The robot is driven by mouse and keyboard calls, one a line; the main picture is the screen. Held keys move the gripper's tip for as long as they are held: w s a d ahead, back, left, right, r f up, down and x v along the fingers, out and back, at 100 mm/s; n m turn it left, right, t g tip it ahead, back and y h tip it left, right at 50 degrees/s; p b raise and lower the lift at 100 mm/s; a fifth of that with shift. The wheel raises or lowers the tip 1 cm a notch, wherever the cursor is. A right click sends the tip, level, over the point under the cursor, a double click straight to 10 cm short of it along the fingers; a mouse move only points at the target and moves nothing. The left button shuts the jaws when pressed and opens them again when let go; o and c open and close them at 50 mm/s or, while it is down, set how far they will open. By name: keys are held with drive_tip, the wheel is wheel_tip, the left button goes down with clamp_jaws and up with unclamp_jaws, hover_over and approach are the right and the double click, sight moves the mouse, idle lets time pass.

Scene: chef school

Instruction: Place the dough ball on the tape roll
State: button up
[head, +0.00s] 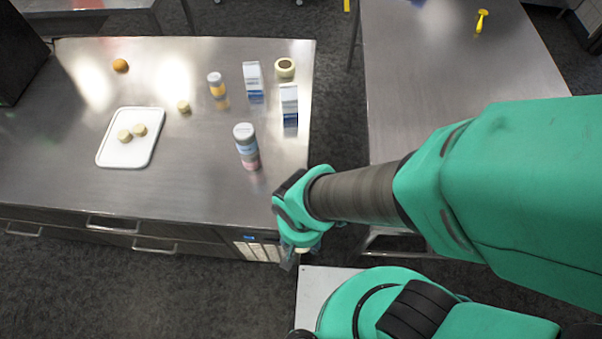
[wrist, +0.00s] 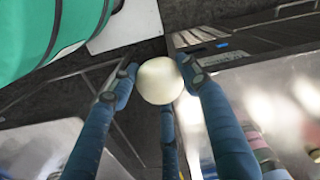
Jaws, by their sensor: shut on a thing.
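My gripper (head: 291,262) hangs off the front right corner of the steel counter, fingers down. In the wrist view my gripper (wrist: 158,82) is shut on a pale, round dough ball (wrist: 160,81), held between the fingertips. In the head view the ball is mostly hidden by the gripper. The tape roll (head: 285,68), a pale ring with a dark centre, lies on the counter near its far right corner, well away from my gripper. I cannot make out the tape roll in the wrist view.
A tall striped container (head: 246,147), a carton (head: 289,105), another carton (head: 253,78) and a shaker (head: 216,84) stand near the tape roll. A white board (head: 122,155) holds two dough pieces; another piece (head: 184,107) and an orange ball (head: 120,65) lie beyond it.

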wheel_tip(320, 180, up, 14)
drive_tip(key=w+a+r+p, duration=0.3)
drive_tip(key=w+a+r, duration=0.15)
drive_tip(key=w, duration=0.45)
drive_tip(key=w+a+r+p, duration=0.2)
drive_tip(key=w+a+r, duration=0.3)
drive_tip(key=w, duration=0.5)
drive_tip(key=w+a+f+m+p, duration=0.1)
drive_tip(key=w+a+p, duration=0.15)
drive_tip(key=w, duration=1.05)
drive_tip(key=w+a+f+p, duration=0.15)
drive_tip(key=w+p, duration=0.25)
drive_tip(key=w, duration=0.8)
drive_tip(key=w+a+f+m+p, duration=0.1)
drive_tip(key=w+a+f+p, duration=0.15)
drive_tip(key=w, duration=1.05)
drive_tip(key=w+d+f+p, duration=0.2)
drive_tip(key=w+d+f, duration=0.2)
drive_tip(key=w+f, duration=0.5)
drive_tip(key=shift+w+d+f+m+p, duration=0.15)
drive_tip(key=shift+w+f+m+p, duration=0.15)
drive_tip(key=shift+w, duration=0.1)
